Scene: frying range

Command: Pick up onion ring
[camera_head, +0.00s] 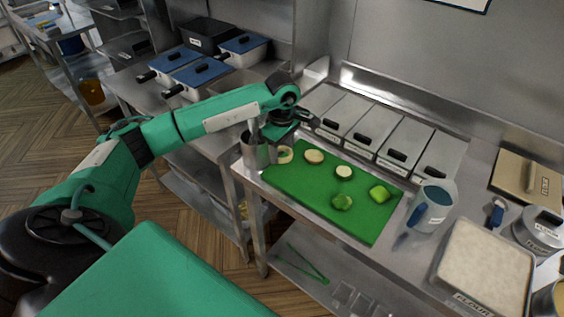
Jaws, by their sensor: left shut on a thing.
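A green cutting board (310,207) lies on the steel counter. A pale onion ring (287,157) shows at the board's left corner, right beside my left gripper (274,147). My left gripper is shut on this ring, its fingers partly hidden by the wrist. My right gripper is not in view.
A steel container (248,152) stands close to the left of the gripper. Lidded steel bins (372,131) line the back. A blue-handled jug (431,209) and a flour tray (484,262) are to the right.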

